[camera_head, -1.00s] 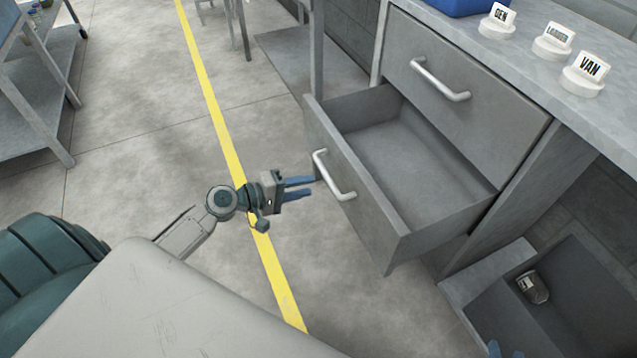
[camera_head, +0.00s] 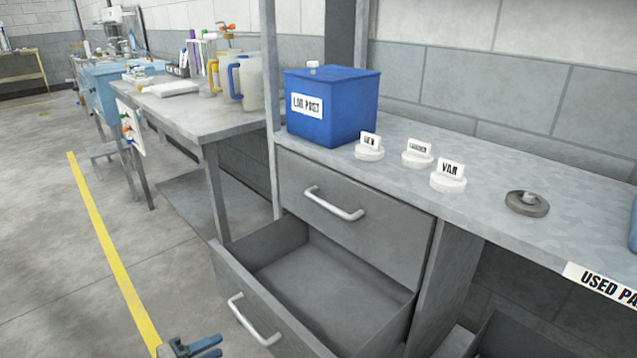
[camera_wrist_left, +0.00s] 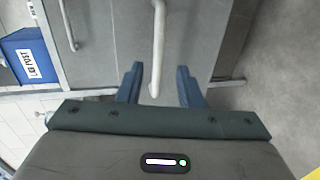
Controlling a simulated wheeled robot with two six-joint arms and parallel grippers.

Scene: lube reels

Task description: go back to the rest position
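My left gripper (camera_head: 217,346) shows at the bottom edge of the head view, near the lower drawer's handle (camera_head: 253,320). In the left wrist view its two blue fingers (camera_wrist_left: 160,68) are apart, and a handle (camera_wrist_left: 158,45) shows in the gap between them. The fingers are not closed on it. In the head view the fingertips look a little to the left of the handle. The lower drawer (camera_head: 252,292) is pulled open and looks empty. The upper drawer (camera_head: 350,215) is shut. My right gripper is not in view.
On the counter (camera_head: 400,140) stand a blue box (camera_head: 335,125) labelled as a post box, three white labelled stands, including VAN (camera_head: 449,176), and a grey disc (camera_head: 527,204). A table with jugs (camera_head: 245,82) stands behind. Floor is free left of the drawers.

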